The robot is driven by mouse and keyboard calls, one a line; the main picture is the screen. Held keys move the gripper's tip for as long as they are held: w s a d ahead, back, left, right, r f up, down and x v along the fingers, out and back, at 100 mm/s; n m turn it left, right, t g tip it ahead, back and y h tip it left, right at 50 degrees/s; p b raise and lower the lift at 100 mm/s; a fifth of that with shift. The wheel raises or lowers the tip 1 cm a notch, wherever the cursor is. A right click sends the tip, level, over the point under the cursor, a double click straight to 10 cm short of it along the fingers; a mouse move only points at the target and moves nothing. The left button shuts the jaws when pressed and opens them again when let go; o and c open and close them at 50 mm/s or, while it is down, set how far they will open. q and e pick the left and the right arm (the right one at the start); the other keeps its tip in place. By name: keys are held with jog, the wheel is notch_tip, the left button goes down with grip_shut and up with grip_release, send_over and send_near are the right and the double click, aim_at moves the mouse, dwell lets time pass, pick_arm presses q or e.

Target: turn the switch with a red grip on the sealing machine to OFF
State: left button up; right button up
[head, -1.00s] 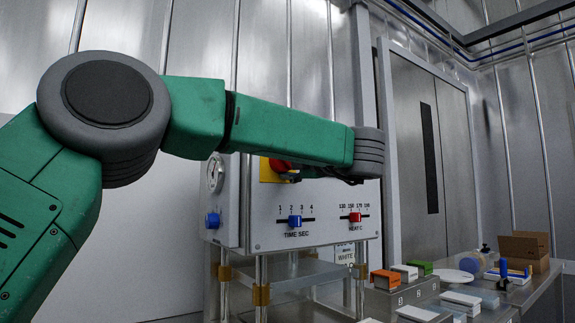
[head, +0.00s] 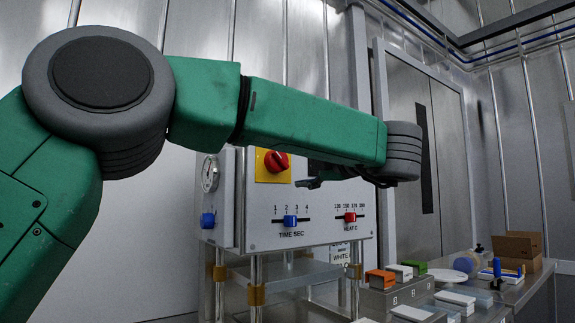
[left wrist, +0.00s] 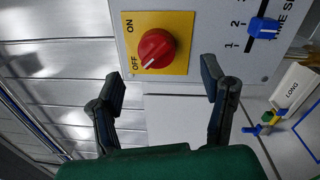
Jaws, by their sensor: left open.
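The sealing machine (head: 330,231) has a white front panel. Its red-grip switch (head: 276,161) sits on a yellow plate (head: 262,176) at the panel's upper left. In the left wrist view the red grip (left wrist: 156,48) shows beside the words ON and OFF. A white mark on its lower-left edge lies on the OFF side. My left gripper (head: 309,183) is in front of the panel, just right of the switch in the head view. In the left wrist view its two fingers (left wrist: 162,85) are apart with nothing between them, and the switch appears beyond the gap. My right gripper is out of view.
A blue TIME SEC slider (head: 290,221) and a red HEAT C slider (head: 350,216) are below the switch. A gauge (head: 210,173) and blue knob (head: 207,220) are on the machine's left side. Small boxes (head: 380,279) and a cardboard box (head: 517,247) stand at right.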

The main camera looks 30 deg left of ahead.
pick_arm(q)
jog(key=v, duration=0.5)
jog(key=shift+d, duration=0.25)
jog(key=shift+a+f, duration=0.1)
jog(key=shift+f, duration=0.05)
